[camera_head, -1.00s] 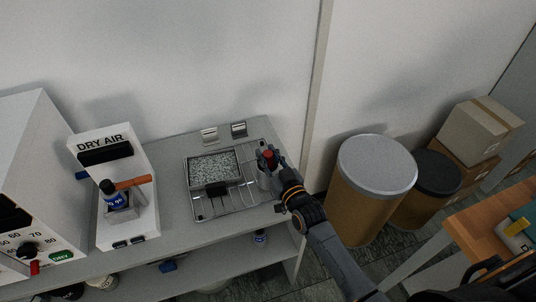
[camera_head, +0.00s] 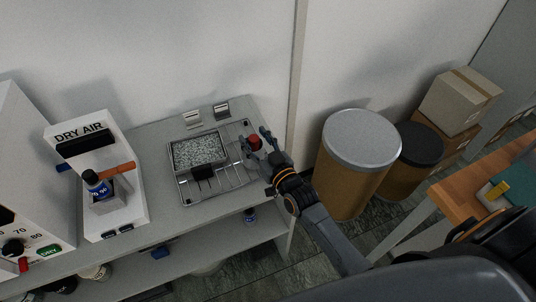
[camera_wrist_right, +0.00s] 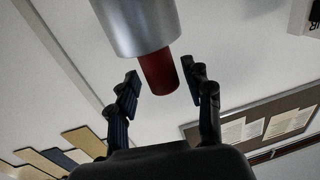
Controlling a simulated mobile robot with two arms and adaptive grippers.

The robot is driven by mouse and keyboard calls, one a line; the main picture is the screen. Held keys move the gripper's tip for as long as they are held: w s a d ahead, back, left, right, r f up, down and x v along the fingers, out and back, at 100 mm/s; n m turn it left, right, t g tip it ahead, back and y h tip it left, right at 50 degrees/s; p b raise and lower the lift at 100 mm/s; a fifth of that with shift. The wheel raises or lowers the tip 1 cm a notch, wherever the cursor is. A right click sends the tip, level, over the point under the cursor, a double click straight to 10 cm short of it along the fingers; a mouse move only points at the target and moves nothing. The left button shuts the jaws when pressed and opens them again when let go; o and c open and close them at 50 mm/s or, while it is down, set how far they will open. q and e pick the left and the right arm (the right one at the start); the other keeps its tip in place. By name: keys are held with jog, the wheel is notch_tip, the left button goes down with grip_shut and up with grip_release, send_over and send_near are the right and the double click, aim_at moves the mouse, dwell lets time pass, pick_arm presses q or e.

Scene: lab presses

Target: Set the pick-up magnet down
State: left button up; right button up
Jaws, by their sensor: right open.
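The pick-up magnet, a silver cylinder with a red top (camera_head: 255,142), stands at the right end of the wire rack (camera_head: 229,182) on the grey bench. In the right wrist view, its silver body (camera_wrist_right: 138,22) and red end (camera_wrist_right: 159,74) show large. My right gripper (camera_head: 260,146) is open beside the magnet. In the wrist view, the fingers (camera_wrist_right: 162,88) are spread on either side of the red end, with gaps between. The magnet's lower part is largely hidden by the fingers in the head view. My left gripper is not in view.
A tray of speckled grains (camera_head: 199,148) with a black handle sits on the rack, left of the magnet. A dry air unit (camera_head: 127,195) holding a blue-labelled bottle (camera_head: 97,186) stands farther left. Drums (camera_head: 354,165) stand right of the bench. Two small metal holders (camera_head: 193,119) sit behind the rack.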

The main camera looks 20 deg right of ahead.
jog(key=s+d+b, duration=0.1)
jog(key=s+b, duration=0.1)
jog(key=s, duration=0.8)
jog(key=shift+d, duration=0.35)
jog(key=shift+a, duration=0.1)
